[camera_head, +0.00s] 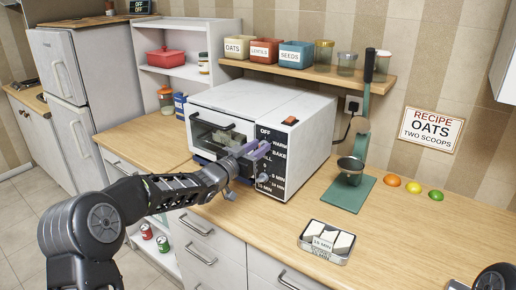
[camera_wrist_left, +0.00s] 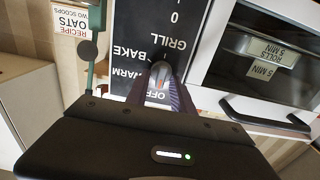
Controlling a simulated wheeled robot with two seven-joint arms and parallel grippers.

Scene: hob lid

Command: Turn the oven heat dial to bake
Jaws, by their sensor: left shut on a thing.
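The white countertop oven (camera_head: 262,108) stands on the wooden counter, with a black control panel (camera_head: 277,132) on its front right. The panel's upper labels read OFF, WARM and BAKE. My left gripper (camera_head: 258,149) reaches the panel from the left, its purple fingers at the upper dial. In the left wrist view, the grey heat dial (camera_wrist_left: 161,74) sits between the fingers, which are shut on it. An orange mark shows on the dial near the WARM and OFF labels; its exact setting is hard to tell. My right gripper is not in view.
A lower dial (camera_head: 262,178) with minute marks sits below. The oven's glass door (camera_head: 215,133) and handle are left of the panel.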

